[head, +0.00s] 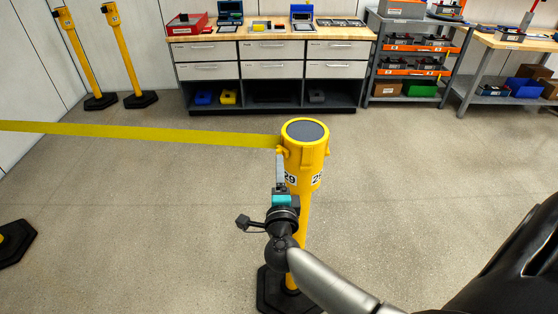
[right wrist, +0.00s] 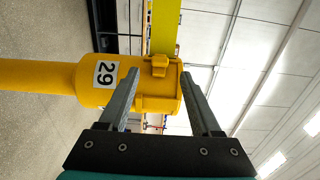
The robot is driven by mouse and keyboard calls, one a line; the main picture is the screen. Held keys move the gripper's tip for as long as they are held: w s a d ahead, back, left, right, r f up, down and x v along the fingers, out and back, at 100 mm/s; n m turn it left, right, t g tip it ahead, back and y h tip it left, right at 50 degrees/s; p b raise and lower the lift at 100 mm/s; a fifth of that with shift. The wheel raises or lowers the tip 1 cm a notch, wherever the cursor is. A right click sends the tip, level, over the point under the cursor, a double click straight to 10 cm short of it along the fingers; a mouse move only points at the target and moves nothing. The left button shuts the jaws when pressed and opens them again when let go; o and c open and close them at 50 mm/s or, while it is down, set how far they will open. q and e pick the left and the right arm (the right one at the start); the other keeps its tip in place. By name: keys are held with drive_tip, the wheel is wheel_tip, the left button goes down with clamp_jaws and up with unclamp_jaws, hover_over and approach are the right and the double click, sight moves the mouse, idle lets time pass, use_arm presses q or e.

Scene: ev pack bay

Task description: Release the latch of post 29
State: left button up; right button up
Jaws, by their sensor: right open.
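Post 29 (head: 312,178) is a yellow stanchion with a round dark-topped head and "29" labels. It stands upright on a black base. In the right wrist view the post head (right wrist: 148,102) lies sideways, with the belt latch (right wrist: 158,66) on its side where the yellow belt (right wrist: 165,25) meets it. My right gripper (head: 280,157) is at the left side of the head, close to the belt end. In the wrist view its two fingers (right wrist: 161,72) are apart, with the latch between their tips; contact cannot be told. My left gripper is not in view.
The belt (head: 140,132) stretches left from the post at head height. Two yellow posts (head: 125,55) stand at the back left. A workbench (head: 270,37) and shelving (head: 415,55) line the back. The floor around the post is clear.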

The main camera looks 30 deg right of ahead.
sight(282, 151)
drive_tip(key=shift+b+x, duration=0.3)
drive_tip(key=shift+x, duration=2.25)
drive_tip(key=shift+c, duration=0.2)
clamp_jaws()
